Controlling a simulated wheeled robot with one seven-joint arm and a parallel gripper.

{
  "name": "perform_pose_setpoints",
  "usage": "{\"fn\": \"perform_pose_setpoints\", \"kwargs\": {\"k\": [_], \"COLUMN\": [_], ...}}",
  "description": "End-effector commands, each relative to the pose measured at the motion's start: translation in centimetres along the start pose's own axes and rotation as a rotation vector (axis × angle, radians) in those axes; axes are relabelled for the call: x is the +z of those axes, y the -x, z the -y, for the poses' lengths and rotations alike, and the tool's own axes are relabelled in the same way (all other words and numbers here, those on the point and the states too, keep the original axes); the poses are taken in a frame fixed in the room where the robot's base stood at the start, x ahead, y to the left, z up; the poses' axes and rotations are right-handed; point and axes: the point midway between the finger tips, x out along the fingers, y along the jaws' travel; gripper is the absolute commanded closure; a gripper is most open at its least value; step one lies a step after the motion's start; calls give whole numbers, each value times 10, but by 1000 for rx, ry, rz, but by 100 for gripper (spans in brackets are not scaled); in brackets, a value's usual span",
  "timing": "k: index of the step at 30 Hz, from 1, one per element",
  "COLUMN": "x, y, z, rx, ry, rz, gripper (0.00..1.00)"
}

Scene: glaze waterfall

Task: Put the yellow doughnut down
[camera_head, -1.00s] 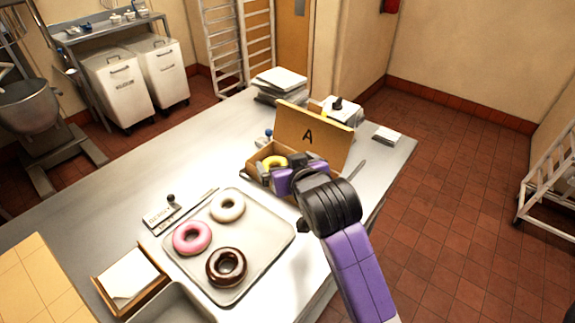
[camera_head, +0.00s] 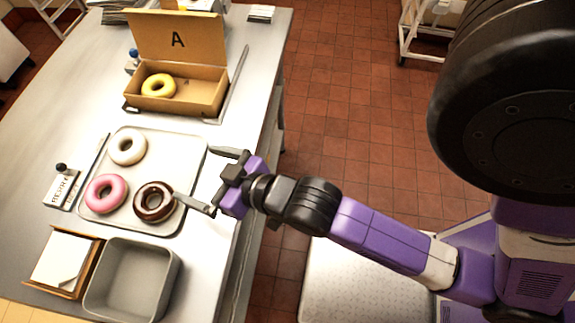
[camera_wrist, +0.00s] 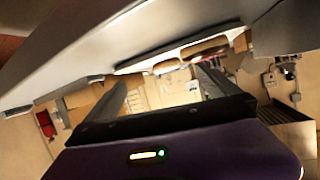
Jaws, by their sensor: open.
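The yellow doughnut (camera_head: 158,86) lies in the left part of the open cardboard box (camera_head: 198,95), whose raised lid is marked A. The right part of the box is empty. My gripper (camera_head: 212,182) is open and empty, at the right edge of the metal tray and apart from the box. Its lower finger overlaps the brown doughnut (camera_head: 154,201) in the head view; I cannot tell whether they touch.
The metal tray (camera_head: 187,150) holds the brown, white (camera_head: 127,148) and pink (camera_head: 105,194) doughnuts. A grey bin (camera_head: 131,280) and a box of paper (camera_head: 65,262) stand in front of it. The table's right edge is close to my gripper.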

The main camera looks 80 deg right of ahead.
Motion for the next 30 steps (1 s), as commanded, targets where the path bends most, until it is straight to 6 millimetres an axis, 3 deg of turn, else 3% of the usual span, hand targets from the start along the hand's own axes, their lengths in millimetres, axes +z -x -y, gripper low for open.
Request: {"fn": "perform_pose_setpoints", "kwargs": {"k": [1,6,12,15,21,30], "x": [13,36,41,38,34,33], "y": [18,79,145,166,184,184], "z": [5,11,4,0,-5,-5], "rx": [-23,-95,-168,-193,-214,-214], "ry": [9,50,109,130,151,151], "rz": [6,-17,-51,-66,-82,-84], "gripper": [0,0,0,0,0,0]}}
